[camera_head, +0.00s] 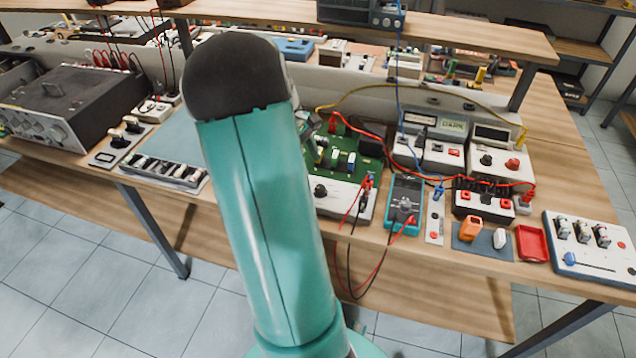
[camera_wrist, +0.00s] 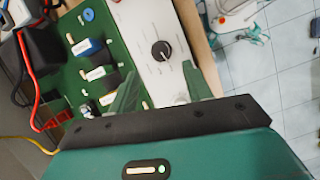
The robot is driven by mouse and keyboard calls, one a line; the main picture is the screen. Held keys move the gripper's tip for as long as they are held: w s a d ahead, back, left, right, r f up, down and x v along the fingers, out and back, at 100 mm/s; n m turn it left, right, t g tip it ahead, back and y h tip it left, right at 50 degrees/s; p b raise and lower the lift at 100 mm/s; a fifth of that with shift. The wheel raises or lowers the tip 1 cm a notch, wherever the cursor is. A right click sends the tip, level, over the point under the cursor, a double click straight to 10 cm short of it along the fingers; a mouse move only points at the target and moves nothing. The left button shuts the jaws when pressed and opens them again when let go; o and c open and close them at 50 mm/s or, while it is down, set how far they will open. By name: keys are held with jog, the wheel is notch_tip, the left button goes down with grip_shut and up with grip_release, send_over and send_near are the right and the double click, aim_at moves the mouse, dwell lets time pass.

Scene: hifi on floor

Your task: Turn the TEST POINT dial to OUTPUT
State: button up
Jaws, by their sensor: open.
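The dial (camera_wrist: 161,50) is a round black knob with a pale pointer mark. It sits on a white panel (camera_wrist: 146,22) with small printed labels, too blurred to read. In the head view the dial (camera_head: 320,190) shows at the left end of the white panel strip (camera_head: 345,201), just right of my arm. My gripper (camera_wrist: 161,88) shows in the wrist view with its two green fingers apart, one on each side below the dial. Nothing is between the fingers, and no contact with the dial shows.
A green circuit board (camera_wrist: 75,40) with raised blocks adjoins the panel. Red, yellow and black leads run close by. A teal multimeter (camera_head: 404,199) stands right of the panel, its leads hanging over the bench edge. A dark-topped instrument (camera_head: 75,100) is at far left.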

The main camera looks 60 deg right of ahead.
aim_at(320, 187)
jog(key=x, duration=0.8)
jog(key=shift+f, duration=0.15)
jog(key=shift+c, duration=0.3)
jog(key=c, duration=0.9)
